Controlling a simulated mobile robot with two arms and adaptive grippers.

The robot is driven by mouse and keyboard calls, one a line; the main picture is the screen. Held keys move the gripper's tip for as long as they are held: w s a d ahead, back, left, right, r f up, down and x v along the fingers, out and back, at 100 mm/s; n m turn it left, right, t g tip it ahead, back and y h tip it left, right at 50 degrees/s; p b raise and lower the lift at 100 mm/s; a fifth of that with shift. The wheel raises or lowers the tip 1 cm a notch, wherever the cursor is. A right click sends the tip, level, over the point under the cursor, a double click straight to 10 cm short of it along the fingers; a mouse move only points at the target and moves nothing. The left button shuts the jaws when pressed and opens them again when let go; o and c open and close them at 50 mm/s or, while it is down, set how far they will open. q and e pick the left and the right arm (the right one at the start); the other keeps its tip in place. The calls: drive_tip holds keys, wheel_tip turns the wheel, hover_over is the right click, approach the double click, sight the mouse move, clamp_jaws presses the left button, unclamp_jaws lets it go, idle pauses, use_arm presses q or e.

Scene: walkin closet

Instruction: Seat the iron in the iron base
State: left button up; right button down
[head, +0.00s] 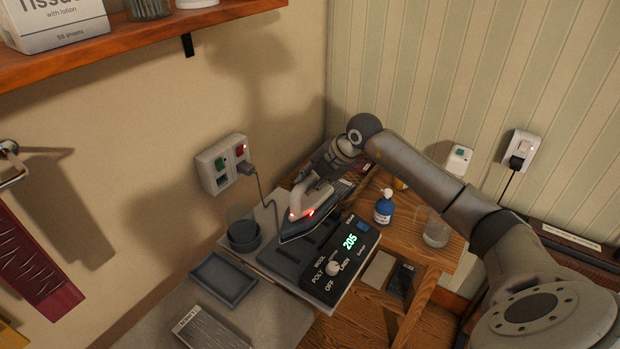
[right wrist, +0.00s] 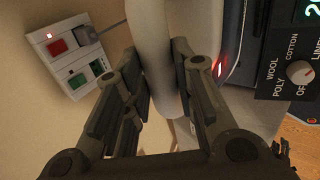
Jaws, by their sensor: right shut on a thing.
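The iron (head: 306,214) has a white handle and a dark soleplate, with a red light glowing on it. It is at or just above the iron base (head: 288,262), whose front panel shows a green "205" and a fabric dial; I cannot tell whether it touches. My right gripper (head: 318,184) is over the iron. In the right wrist view my right gripper (right wrist: 168,95) is shut on the iron's white handle (right wrist: 150,50), one finger on each side. The base's dial panel (right wrist: 292,72) shows at the right there. My left gripper is not in view.
A wall socket (head: 222,163) with a plugged cord is behind the base. A dark cup (head: 243,236) and a grey tray (head: 224,279) stand left of it. A blue bottle (head: 384,207) and a glass (head: 436,232) stand right. A shelf (head: 130,38) overhangs at upper left.

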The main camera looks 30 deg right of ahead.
sight(310, 200)
drive_tip(key=shift+w+f, duration=0.1)
drive_tip(key=shift+f, duration=0.15)
drive_tip(key=shift+w+a+f+b, duration=0.1)
drive_tip(key=shift+f+b, duration=0.2)
drive_tip(key=shift+b, duration=0.1)
drive_tip(key=shift+w+f+b, duration=0.15)
drive_tip(key=shift+f+b, duration=0.25)
drive_tip(key=shift+f, duration=0.25)
drive_tip(key=shift+f+b, duration=0.55)
drive_tip(key=shift+f, duration=0.25)
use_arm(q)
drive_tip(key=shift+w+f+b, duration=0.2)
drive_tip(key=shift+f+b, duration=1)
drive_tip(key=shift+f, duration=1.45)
use_arm(e)
drive_tip(key=shift+f, duration=1.8)
drive_tip(key=c, duration=1.2)
unclamp_jaws()
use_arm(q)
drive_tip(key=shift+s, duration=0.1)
use_arm(e)
drive_tip(key=shift+o, duration=0.4)
drive_tip(key=shift+s, duration=0.2)
